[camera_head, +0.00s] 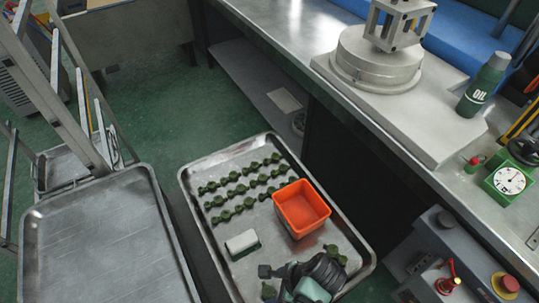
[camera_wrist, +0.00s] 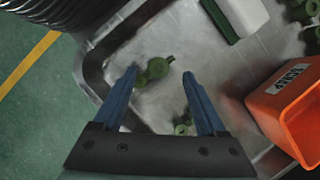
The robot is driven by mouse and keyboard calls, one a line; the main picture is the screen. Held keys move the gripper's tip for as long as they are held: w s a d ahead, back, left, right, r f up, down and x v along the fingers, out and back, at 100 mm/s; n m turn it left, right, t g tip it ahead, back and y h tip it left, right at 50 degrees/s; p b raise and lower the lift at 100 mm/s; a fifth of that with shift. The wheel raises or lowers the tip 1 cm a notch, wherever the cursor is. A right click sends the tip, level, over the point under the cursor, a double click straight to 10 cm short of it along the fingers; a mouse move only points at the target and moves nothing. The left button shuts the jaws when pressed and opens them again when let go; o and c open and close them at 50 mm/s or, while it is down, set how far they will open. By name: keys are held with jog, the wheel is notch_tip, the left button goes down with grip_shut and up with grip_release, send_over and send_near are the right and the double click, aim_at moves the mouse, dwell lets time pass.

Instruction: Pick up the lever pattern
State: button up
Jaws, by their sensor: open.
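A dark green lever pattern (camera_wrist: 154,70) with rounded lobes lies on the metal tray (camera_wrist: 135,103) in the wrist view. It appears between the tips of my gripper (camera_wrist: 160,73), whose blue fingers are open and apart from each other. I cannot tell how high the fingertips are above it. In the head view my gripper (camera_head: 292,274) is over the near end of the tray, and a green piece (camera_head: 268,290) shows to its left. Another green piece (camera_wrist: 183,126) lies nearer the right finger and is partly hidden.
An orange bin (camera_head: 301,209) and a white block with a green base (camera_head: 242,244) stand on the tray. Rows of green patterns (camera_head: 241,188) lie at its far end. The raised tray rim (camera_wrist: 95,70) is close to the left finger. A workbench (camera_head: 290,30) stands to the right.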

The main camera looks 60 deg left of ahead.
aim_at(267, 291)
jog(key=x, duration=0.4)
jog(key=shift+f+b, duration=0.25)
jog(key=shift+b, duration=0.05)
jog(key=shift+c, duration=0.3)
jog(key=shift+d, duration=0.1)
grip_shut()
